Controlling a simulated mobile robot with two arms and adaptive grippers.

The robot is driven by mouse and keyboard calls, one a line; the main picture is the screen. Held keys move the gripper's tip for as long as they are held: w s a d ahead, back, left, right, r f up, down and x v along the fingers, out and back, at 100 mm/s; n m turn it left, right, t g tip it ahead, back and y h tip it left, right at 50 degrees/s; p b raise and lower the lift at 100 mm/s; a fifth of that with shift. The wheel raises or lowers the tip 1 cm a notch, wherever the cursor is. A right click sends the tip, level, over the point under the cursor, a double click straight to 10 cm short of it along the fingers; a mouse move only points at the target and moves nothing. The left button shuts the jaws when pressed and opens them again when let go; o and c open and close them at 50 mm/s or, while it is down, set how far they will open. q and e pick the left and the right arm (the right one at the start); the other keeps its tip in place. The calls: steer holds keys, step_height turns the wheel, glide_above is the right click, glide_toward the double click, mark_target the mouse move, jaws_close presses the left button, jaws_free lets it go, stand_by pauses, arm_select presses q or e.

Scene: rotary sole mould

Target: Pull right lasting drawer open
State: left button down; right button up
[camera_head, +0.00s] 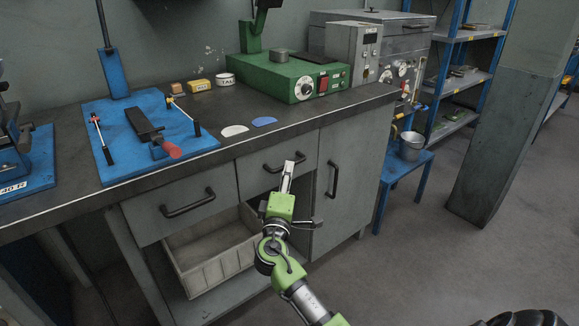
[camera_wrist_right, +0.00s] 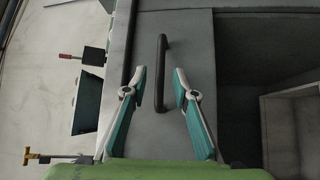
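The right drawer (camera_head: 252,176) is a grey front under the bench top, and it looks shut. Its dark bar handle (camera_head: 270,168) is partly behind my right gripper (camera_head: 289,164). In the right wrist view the drawer front (camera_wrist_right: 190,40) shows, with the handle (camera_wrist_right: 164,48) running upright in the picture. My right gripper (camera_wrist_right: 159,72) is open, its fingertips apart on either side of the handle. I see a gap between each finger and the bar; the depth to it is hard to tell. My left gripper is not in view.
The left drawer (camera_head: 178,207) is beside it, above a pale bin (camera_head: 215,255) on the lower shelf. A cupboard door with its own handle (camera_head: 333,179) stands to the right. The bench top (camera_head: 235,150) overhangs the drawers.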

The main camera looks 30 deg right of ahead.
steer(key=shift+x, duration=2.3)
jaws_close()
